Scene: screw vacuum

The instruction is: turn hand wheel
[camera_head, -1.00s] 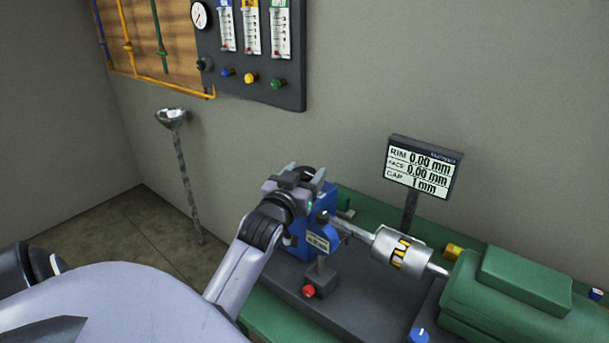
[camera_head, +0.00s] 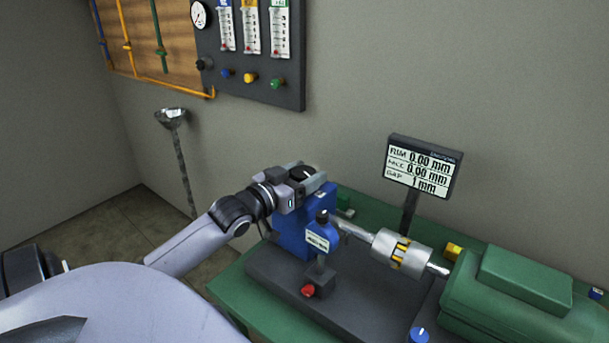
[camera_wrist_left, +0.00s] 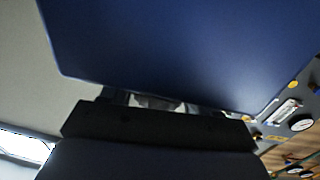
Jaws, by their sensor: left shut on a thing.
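A blue housing (camera_head: 290,232) stands on the dark base at the left end of a shaft. My left gripper (camera_head: 312,180) is at its top left, shut on a dark rounded part that looks like the hand wheel (camera_head: 301,173); the fingers hide most of it. In the left wrist view the blue housing (camera_wrist_left: 190,45) fills the upper middle, and the fingers (camera_wrist_left: 155,101) are mostly hidden at its edge. A silver coupling (camera_head: 402,252) with yellow and black marks sits on the shaft. My right gripper is not in view.
A display (camera_head: 424,168) reads rim 0.00 mm, face 0.00 mm, gap 1 mm. A green motor (camera_head: 515,295) is at right. A gauge panel (camera_head: 250,60) hangs on the wall.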

